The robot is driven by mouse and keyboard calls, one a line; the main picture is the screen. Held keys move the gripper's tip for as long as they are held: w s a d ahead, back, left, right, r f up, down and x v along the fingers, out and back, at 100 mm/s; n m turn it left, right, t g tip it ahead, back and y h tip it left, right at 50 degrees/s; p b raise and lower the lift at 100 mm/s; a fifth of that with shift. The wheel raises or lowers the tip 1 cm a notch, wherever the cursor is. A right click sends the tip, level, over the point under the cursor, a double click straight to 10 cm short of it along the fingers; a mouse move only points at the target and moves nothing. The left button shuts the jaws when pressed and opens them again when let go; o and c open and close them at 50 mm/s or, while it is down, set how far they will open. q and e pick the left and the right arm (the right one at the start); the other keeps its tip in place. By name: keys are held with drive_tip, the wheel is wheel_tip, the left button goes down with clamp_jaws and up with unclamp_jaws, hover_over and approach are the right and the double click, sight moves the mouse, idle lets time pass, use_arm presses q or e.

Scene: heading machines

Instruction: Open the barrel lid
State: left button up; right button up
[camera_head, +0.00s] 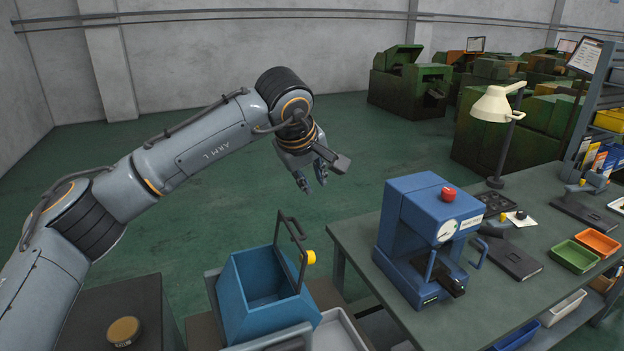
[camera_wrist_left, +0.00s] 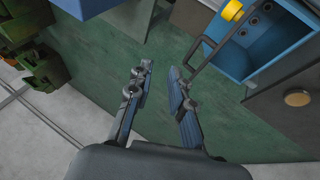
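The blue barrel (camera_head: 245,300) is a square-sided bin at the lower middle of the head view; its inside shows from above. Its lid (camera_head: 279,226), a dark frame with a yellow knob (camera_head: 311,257), stands raised at the bin's right side. In the left wrist view the barrel (camera_wrist_left: 262,62), the frame (camera_wrist_left: 213,47) and the knob (camera_wrist_left: 231,10) are at the upper right. My left gripper (camera_head: 312,185) is in the air above and beyond the barrel, apart from the lid. Its fingers are spread with nothing between them (camera_wrist_left: 158,82). My right gripper is not in view.
A grey workbench (camera_head: 365,255) on the right carries a blue press (camera_head: 415,225), a lamp (camera_head: 493,104) and small trays. A dark cabinet with a round brown knob (camera_head: 124,330) is at lower left. Green machines (camera_head: 409,85) stand far back. Open green floor lies beyond the barrel.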

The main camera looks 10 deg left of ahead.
use_arm(q)
drive_tip(key=v, duration=1.2)
drive_tip(key=shift+w, duration=0.1)
